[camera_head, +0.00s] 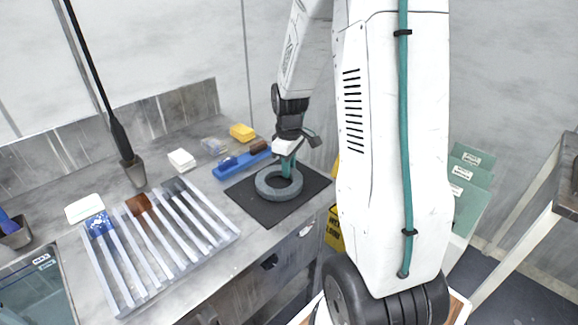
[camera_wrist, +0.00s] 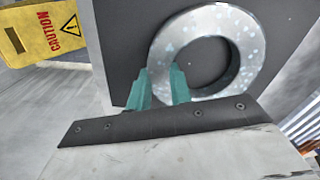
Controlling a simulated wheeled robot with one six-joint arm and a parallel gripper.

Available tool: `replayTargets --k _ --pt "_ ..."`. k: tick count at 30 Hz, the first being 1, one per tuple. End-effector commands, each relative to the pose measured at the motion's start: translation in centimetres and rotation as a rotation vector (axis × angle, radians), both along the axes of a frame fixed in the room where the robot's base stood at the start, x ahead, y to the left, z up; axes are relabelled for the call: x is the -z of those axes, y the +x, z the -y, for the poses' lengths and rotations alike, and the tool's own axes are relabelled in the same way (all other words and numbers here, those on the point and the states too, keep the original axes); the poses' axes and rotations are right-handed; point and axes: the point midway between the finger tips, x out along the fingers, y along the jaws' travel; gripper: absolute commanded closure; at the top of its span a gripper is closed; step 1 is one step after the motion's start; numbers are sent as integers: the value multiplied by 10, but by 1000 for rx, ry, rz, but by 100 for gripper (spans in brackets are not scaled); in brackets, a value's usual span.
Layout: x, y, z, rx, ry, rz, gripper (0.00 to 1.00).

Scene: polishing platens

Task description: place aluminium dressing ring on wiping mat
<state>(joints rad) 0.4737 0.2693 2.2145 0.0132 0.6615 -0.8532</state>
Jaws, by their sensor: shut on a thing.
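The aluminium dressing ring (camera_head: 279,184) is a thick grey ring lying flat on, or just above, the dark wiping mat (camera_head: 247,203) on the counter. The wrist view shows the ring (camera_wrist: 237,33), speckled with pale spots, over the dark mat (camera_wrist: 122,45). My gripper (camera_head: 288,168) reaches down to the far side of the ring. Its green fingers (camera_wrist: 162,82) are shut on the ring's wall in the wrist view. I cannot tell whether the ring's underside touches the mat.
A slatted rack (camera_head: 165,247) stands left of the mat. A blue tray (camera_head: 240,164), a yellow sponge (camera_head: 242,132) and a white block (camera_head: 181,160) sit behind. A yellow caution sign (camera_wrist: 42,30) stands beside the counter.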

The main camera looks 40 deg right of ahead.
Motion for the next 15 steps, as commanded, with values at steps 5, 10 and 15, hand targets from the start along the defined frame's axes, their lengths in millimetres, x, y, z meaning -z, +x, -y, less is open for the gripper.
replayTargets --k 5,10,15 --pt "2 0 0 0 0 0 100" --pt "3 0 0 0 0 0 58" --pt "3 0 0 0 0 0 58"
